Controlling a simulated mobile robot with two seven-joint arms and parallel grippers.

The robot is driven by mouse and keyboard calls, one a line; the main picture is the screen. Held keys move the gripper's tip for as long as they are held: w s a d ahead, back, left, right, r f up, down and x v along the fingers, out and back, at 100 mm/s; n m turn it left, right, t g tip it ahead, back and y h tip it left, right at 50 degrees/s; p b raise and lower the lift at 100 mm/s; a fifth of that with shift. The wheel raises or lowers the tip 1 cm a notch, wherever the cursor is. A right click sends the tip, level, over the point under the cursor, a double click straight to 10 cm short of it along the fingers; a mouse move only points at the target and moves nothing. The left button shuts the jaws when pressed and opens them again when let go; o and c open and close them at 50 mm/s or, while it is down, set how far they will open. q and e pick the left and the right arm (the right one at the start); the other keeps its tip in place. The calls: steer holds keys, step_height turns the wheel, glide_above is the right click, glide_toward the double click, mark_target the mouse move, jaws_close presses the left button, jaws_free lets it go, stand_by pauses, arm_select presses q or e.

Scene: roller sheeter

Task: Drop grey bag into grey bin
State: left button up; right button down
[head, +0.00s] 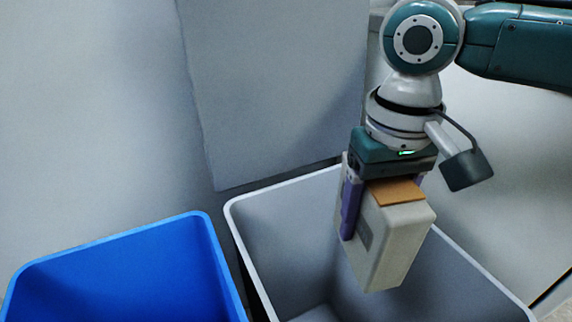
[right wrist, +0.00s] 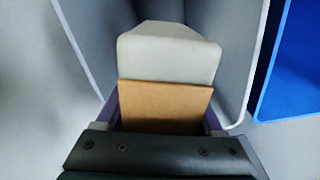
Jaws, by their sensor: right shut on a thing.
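The grey bag (head: 393,240) is a boxy, light grey block with an orange-brown patch on its top. My right gripper (head: 372,215) is shut on the grey bag and holds it tilted over the opening of the grey bin (head: 285,235). In the right wrist view, the grey bag (right wrist: 168,55) sits between the fingers of my right gripper (right wrist: 163,118), with the grey bin's wall (right wrist: 225,60) around it. The bag hides part of the bin's inside. My left gripper is not in view.
A blue bin (head: 130,265) stands just left of the grey bin; its edge also shows at the right of the right wrist view (right wrist: 290,75). A grey panel (head: 275,90) and pale wall stand behind the bins.

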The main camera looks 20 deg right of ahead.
steer(key=shift+r, duration=0.1)
jaws_free()
step_height(320, 180, up, 10)
steer(key=p, duration=0.4)
steer(key=shift+p, duration=0.3)
